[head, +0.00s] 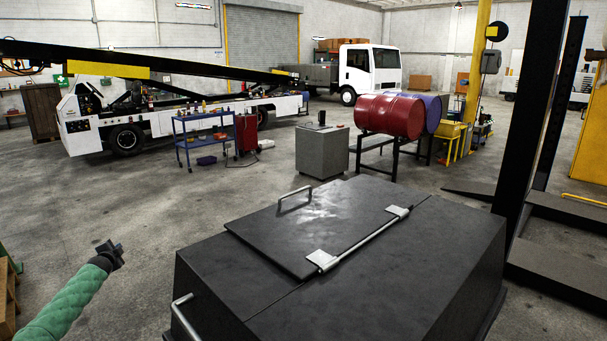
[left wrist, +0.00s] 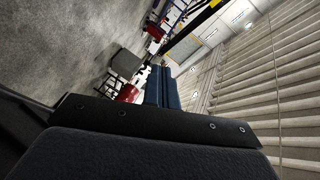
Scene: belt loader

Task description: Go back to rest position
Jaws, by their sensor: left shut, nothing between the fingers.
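My left gripper (head: 112,252) is at the lower left of the head view, at the end of my green-sleeved arm. It is shut and empty, held in the air to the left of a large black box. In the left wrist view its dark fingers (left wrist: 162,88) are together with nothing between them. My right gripper is not in view.
The black lidded box (head: 225,290) fills the lower middle. Beyond it are a grey cabinet (head: 321,152), a red drum (head: 390,114) on a stand, a blue cart (head: 186,142) and a white belt loader (head: 90,130). The floor (head: 90,205) at left is clear.

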